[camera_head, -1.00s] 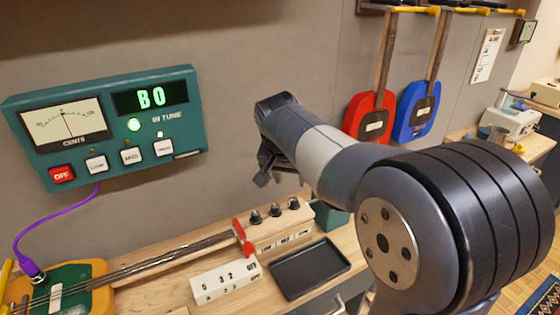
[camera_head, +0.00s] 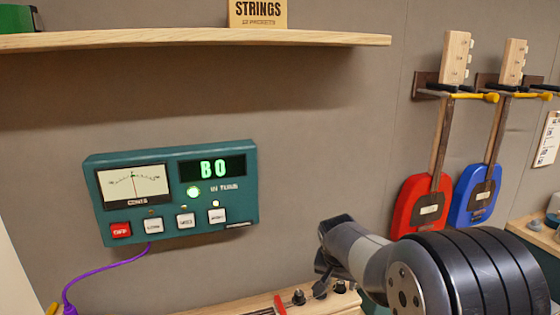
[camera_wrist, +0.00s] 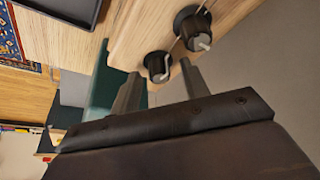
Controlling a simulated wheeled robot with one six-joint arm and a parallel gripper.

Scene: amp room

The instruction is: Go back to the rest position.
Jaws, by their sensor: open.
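My gripper (camera_head: 324,278) is at the lower middle of the head view, in front of the wall and seen close to a row of dark knobs (camera_head: 299,297). It is small and partly hidden by my wrist there. In the wrist view my gripper (camera_wrist: 160,85) shows two grey fingers spread apart with nothing held between them. Two black knobs with pale tips, a near one (camera_wrist: 158,65) and a far one (camera_wrist: 190,28), stand on a wooden block just past the fingertips. Whether a finger touches the block cannot be told.
A teal tuner (camera_head: 245,205) with a lit green "BO" hangs on the wall, a purple cable (camera_head: 105,265) below it. A wooden shelf (camera_head: 200,39) holds a strings box (camera_head: 258,14). A red guitar (camera_head: 408,215) and a blue guitar (camera_head: 472,205) hang at right. A dark tray (camera_wrist: 70,8) shows in the wrist view.

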